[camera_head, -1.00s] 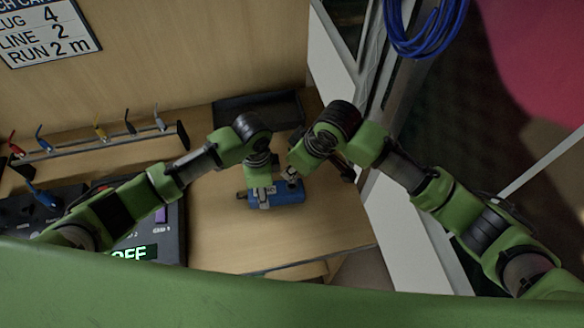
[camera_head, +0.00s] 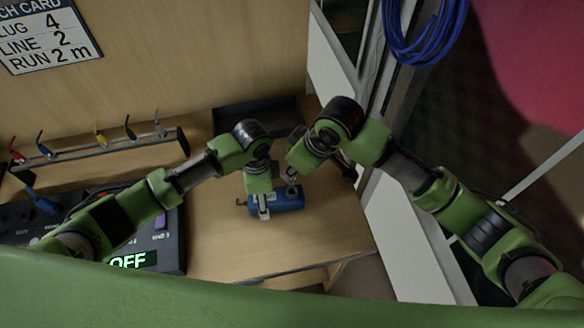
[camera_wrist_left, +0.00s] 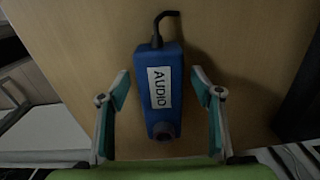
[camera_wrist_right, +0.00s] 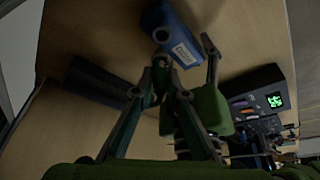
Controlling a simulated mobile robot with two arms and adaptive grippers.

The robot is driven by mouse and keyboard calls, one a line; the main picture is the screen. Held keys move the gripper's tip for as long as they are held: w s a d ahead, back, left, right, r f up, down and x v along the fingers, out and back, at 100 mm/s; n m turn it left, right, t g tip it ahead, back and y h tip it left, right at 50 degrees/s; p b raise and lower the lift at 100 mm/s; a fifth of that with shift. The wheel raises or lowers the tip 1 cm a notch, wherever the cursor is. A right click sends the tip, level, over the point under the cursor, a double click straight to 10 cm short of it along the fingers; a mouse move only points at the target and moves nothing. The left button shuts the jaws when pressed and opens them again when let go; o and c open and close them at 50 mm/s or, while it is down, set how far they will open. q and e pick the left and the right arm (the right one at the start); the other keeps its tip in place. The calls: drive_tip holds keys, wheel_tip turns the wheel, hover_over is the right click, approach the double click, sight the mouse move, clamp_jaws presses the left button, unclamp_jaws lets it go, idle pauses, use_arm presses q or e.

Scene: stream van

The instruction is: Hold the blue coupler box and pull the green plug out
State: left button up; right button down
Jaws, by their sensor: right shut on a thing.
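The blue coupler box (camera_head: 291,199) lies on the wooden desk; it also shows in the left wrist view (camera_wrist_left: 165,60) with an AUDIO label and a black cable at its far end. Its near end has a round dark socket with no plug visible in it. My left gripper (camera_head: 263,212) is over the box, with its fingers on both sides and a gap to each side.
A device with an OFF display (camera_head: 132,260) stands at the left. A rack with several coloured leads (camera_head: 100,148) is behind it. A dark tray (camera_head: 255,116) lies at the back of the desk. The desk's front and right edges are close to the box.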

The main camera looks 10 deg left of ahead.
use_arm(q)
drive_tip(key=shift+r, duration=0.1)
wheel_tip(320, 180, up, 12)
idle(0.4)
drive_tip(key=shift+s, duration=0.1)
